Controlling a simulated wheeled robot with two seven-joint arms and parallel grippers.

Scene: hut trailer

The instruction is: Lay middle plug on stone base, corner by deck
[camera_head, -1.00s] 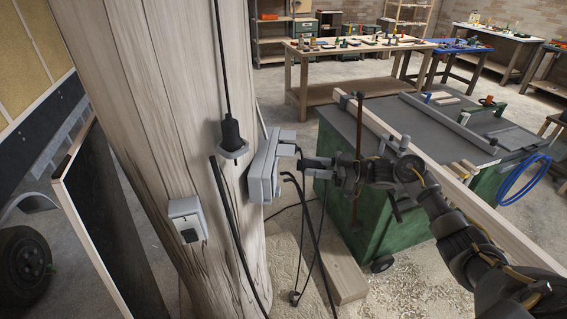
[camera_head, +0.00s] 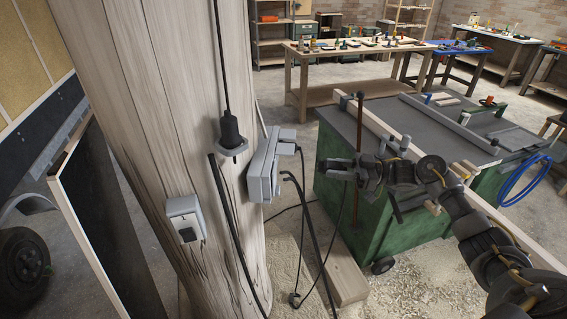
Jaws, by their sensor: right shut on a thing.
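A grey socket box (camera_head: 262,172) is fixed to the side of the thick wooden post. Grey covers (camera_head: 287,135) stick out from its right side, and black cords come out below them. My right gripper (camera_head: 328,168) is in mid-air to the right of the box, apart from it, and is shut on a small dark thing. I take this to be the middle plug, but the fingers mostly hide it. A thin black cord (camera_head: 342,232) runs from near the gripper down to the floor. My left gripper is out of view. I cannot make out the stone base or the deck corner.
The wooden post (camera_head: 165,110) fills the left, with a hanging black plug (camera_head: 231,132) and a small grey socket (camera_head: 187,218). A green cabinet with a dark top (camera_head: 335,150) stands behind my right arm. A timber (camera_head: 346,278) lies on the dusty floor.

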